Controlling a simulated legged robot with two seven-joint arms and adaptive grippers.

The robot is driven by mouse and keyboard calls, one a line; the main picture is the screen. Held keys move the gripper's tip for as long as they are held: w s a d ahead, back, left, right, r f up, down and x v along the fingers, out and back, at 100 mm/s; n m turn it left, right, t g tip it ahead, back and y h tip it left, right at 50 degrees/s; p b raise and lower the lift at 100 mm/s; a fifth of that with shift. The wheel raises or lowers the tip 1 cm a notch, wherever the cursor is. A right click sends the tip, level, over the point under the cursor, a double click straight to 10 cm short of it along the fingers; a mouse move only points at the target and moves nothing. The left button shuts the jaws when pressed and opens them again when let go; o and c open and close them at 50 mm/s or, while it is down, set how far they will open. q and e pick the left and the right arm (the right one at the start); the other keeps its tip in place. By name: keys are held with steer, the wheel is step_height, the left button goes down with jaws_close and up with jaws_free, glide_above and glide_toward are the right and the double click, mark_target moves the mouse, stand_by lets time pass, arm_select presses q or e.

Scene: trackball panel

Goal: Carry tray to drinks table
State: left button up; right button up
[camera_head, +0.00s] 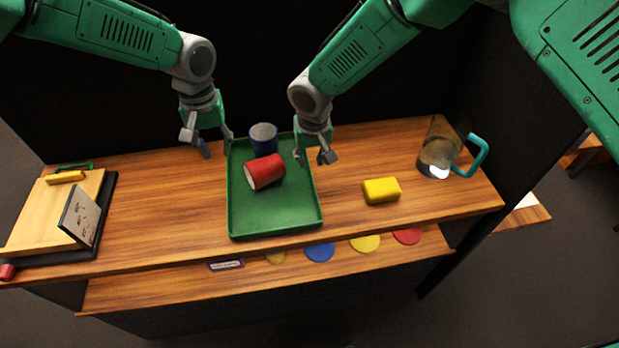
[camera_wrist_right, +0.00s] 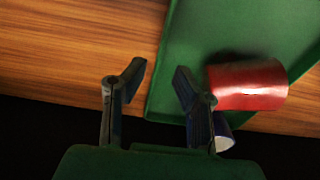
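The green tray (camera_head: 275,222) lies on the wooden top, and its rim shows in the right wrist view (camera_wrist_right: 165,60). A red cup (camera_head: 265,172) lies on its side in the tray; it also shows in the right wrist view (camera_wrist_right: 250,85). A dark blue cup (camera_head: 263,139) stands at the tray's far end. My left gripper (camera_head: 216,146) is open at the tray's far left corner. My right gripper (camera_head: 313,157) is open at the far right side. In the right wrist view its fingers (camera_wrist_right: 157,82) appear on either side of the tray's rim; contact cannot be told.
A wooden board (camera_head: 45,215) with a small sign (camera_head: 80,215) is at the left. A lower shelf (camera_head: 180,290) holds several colored discs. A dark wall rises behind.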

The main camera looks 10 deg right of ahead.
step_height(320, 180, up, 7)
steer(key=shift+s, duration=0.45)
arm_select(q)
steer(key=shift+s, duration=0.1)
arm_select(e)
steer(key=shift+f, duration=0.15)
